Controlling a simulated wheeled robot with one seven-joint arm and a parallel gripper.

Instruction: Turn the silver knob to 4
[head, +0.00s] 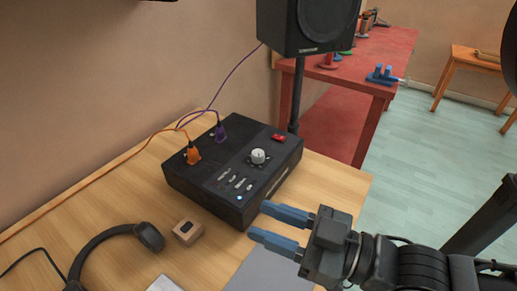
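The silver knob (258,156) stands on top of a black box (206,182) on the wooden desk. A dark dial plate lies around the knob, but its marks are too small to read. My gripper (268,223) is at the front right of the box, with two blue fingers pointing left. The fingers are apart with nothing visible between them. They are clear of the knob, which is farther back. Nothing covers the knob.
An orange plug (193,155) and a purple plug (220,133) stick up from the box, left of the knob. A red switch (279,137) is behind it. Headphones (112,234) and a small wooden block (187,232) lie at the front left. A speaker (305,24) stands behind.

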